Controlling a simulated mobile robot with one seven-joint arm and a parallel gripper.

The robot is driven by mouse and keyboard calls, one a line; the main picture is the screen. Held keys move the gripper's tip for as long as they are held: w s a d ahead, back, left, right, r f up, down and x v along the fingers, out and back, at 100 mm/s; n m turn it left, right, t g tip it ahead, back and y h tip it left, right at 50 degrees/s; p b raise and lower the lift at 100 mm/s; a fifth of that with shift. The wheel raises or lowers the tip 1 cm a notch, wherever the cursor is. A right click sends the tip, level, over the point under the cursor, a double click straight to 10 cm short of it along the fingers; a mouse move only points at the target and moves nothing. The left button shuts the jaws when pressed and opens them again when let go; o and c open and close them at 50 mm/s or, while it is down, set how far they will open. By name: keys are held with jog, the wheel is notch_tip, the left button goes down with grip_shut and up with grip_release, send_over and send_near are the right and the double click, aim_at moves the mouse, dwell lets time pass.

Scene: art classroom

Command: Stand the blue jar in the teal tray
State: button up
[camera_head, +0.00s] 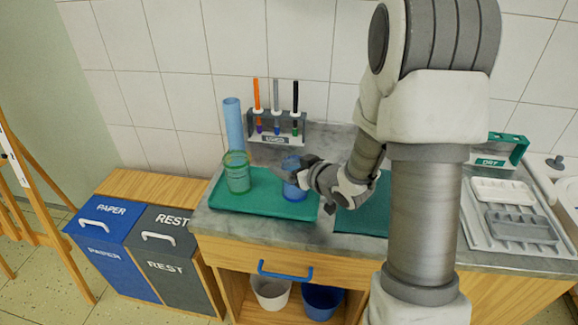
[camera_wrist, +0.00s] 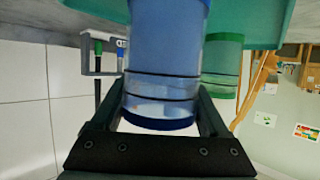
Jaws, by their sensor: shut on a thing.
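The blue jar (camera_head: 293,182) is upright at the right end of the teal tray (camera_head: 262,206) on the counter. My gripper (camera_head: 302,172) reaches in from the right and is shut on the jar. In the wrist view the jar (camera_wrist: 165,65) fills the space between the two fingers (camera_wrist: 162,112). That view is upside down, and the jar's lower end runs out of it at the top. I cannot tell whether the jar's base touches the tray. A green jar (camera_head: 237,175) stands at the tray's left, and it also shows in the wrist view (camera_wrist: 224,62).
A tall light-blue cylinder (camera_head: 232,122) stands behind the green jar. A rack (camera_head: 277,127) with several markers stands behind the tray. A second teal surface (camera_head: 362,220) lies right of the tray, partly behind my arm. A light grey tray (camera_head: 505,205) sits further right.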

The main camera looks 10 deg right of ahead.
jog(key=shift+f, duration=0.1)
jog(key=shift+f, duration=0.15)
jog(key=o, duration=1.2)
jog(key=shift+o, duration=0.2)
jog(key=shift+r, duration=0.2)
jog(key=shift+r, duration=0.2)
jog(key=b+v, duration=0.4)
jog(key=v, duration=0.7)
jog(key=shift+s+d, duration=0.2)
jog(key=shift+s, duration=0.15)
